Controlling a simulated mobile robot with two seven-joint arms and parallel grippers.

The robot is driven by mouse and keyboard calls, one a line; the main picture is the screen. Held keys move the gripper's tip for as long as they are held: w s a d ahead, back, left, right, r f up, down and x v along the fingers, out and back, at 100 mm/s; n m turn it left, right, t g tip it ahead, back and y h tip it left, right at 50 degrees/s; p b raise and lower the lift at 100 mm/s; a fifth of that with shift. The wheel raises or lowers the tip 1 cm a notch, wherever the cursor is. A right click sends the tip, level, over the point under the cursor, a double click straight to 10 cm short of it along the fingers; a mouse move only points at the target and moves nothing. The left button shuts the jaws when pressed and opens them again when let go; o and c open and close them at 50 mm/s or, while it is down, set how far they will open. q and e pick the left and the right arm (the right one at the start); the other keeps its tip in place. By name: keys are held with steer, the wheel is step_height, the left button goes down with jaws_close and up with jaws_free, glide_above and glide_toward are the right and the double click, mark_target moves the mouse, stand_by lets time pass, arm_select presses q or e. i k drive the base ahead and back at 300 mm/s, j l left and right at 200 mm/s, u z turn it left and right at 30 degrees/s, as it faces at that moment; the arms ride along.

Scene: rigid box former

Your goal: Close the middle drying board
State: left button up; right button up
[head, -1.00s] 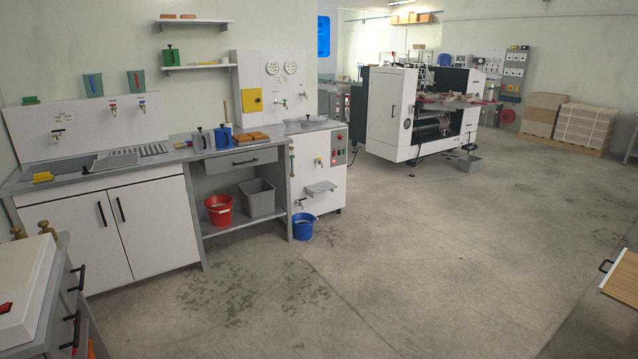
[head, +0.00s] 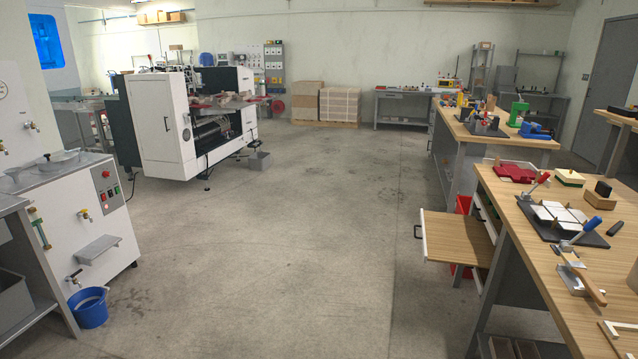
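A flat wooden board (head: 457,237) with a dark handle (head: 418,232) on its left end sticks out from the left side of the near right workbench. It looks like a drying board pulled out, level, below the bench top. The parts above and below it under the bench are small and partly hidden, so I cannot tell which board of the stack it is. Neither of my grippers is in view.
The near workbench (head: 540,262) carries tools and a jig. A red bin (head: 461,271) stands partly hidden by the board. A white machine (head: 158,126) and a blue bucket (head: 88,307) are at left. The concrete floor (head: 290,245) in the middle is clear.

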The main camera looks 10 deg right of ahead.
mark_target(464, 241)
steer(key=i+j+z, duration=0.1)
steer(key=i+z, duration=0.35)
steer(key=i+j+z, duration=0.25)
steer(key=z, duration=0.2)
steer(key=i+j+z, duration=0.3)
steer(key=z, duration=0.15)
steer(key=i+z, duration=0.15)
steer(key=z, duration=0.2)
steer(key=i+j+z, duration=0.1)
steer(key=z, duration=0.2)
